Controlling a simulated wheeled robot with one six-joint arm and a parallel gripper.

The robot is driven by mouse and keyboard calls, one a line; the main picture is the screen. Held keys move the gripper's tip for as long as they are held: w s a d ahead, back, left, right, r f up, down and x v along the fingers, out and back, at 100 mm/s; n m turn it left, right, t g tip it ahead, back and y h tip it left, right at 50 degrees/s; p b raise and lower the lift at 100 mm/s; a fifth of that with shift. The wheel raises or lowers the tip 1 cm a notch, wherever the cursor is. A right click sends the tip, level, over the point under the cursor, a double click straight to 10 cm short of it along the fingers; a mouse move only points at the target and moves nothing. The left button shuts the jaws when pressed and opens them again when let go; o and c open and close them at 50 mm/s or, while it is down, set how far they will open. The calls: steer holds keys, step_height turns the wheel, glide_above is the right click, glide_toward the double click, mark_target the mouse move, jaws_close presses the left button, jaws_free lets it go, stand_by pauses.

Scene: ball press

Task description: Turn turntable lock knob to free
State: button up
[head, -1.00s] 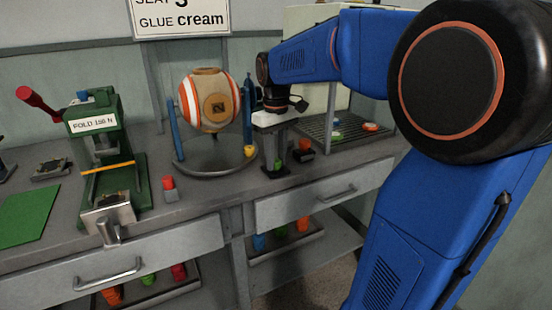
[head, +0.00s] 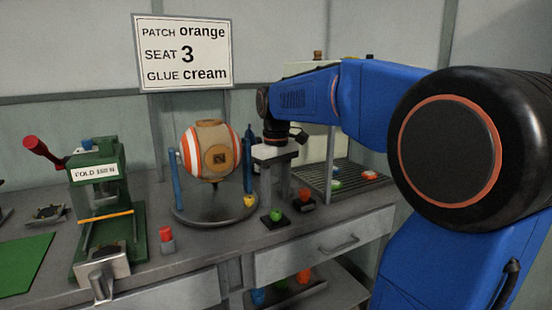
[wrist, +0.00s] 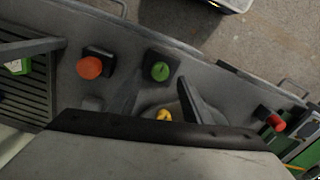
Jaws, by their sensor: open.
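The turntable (head: 190,214) is a grey round base with blue uprights holding an orange-and-white striped ball (head: 207,150). A small yellow knob (head: 249,201) stands at its right front edge, and I take it as the lock knob. The yellow knob also shows in the wrist view (wrist: 163,115), partly hidden by my gripper body. My gripper (head: 276,195) points down just right of the turntable, open and empty, apart from the yellow knob. Its fingers also show in the wrist view (wrist: 160,97). I cannot tell the knob's lock setting.
A green knob (head: 277,215) and an orange-red knob (head: 304,195) on dark bases stand close to my gripper. A red-topped block (head: 166,240) and a green press (head: 100,215) are to the left. A slatted rack (head: 355,180) is at right. A sign (head: 183,52) hangs behind.

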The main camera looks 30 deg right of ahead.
mark_target(276, 211)
step_height(276, 211, up, 12)
steer(key=shift+r, duration=0.25)
stand_by(0.6)
steer(key=s+a+f+m+t, duration=0.1)
steer(key=s+a+f+t, duration=0.1)
steer(key=s+f, duration=0.9)
steer(key=s+a+f+m+t, duration=0.1)
steer(key=s+a+f, duration=0.4)
steer(key=s+f, duration=0.7)
step_height(276, 211, down, 4)
steer(key=shift+a+r+t, duration=0.15)
steer(key=shift+r+t, duration=0.1)
steer(key=shift+t, duration=0.65)
